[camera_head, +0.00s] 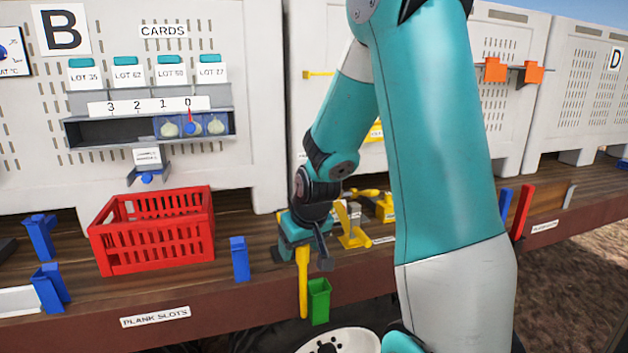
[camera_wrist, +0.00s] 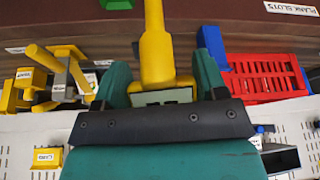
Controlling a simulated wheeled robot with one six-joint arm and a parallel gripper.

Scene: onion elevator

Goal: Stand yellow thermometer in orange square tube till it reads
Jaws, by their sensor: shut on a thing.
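My gripper (camera_head: 304,254) is shut on the yellow thermometer (camera_head: 303,287), which hangs down from it over the front of the plank. In the wrist view my gripper (camera_wrist: 161,75) has its fingers on either side of the thermometer's thick head (camera_wrist: 157,58); a small pale panel shows at its end, with no legible reading. Two orange square pieces (camera_head: 495,70) (camera_head: 533,72) are mounted on the pale bin wall at the right, apart from my gripper. I cannot tell whether either is an open tube.
A green square tube (camera_head: 319,299) is close beside the thermometer at the plank's front. A red crate (camera_head: 154,243), blue holders (camera_head: 240,259) and yellow fixtures (camera_head: 354,239) stand on the plank. A card shelf (camera_head: 85,131) is on the left bin.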

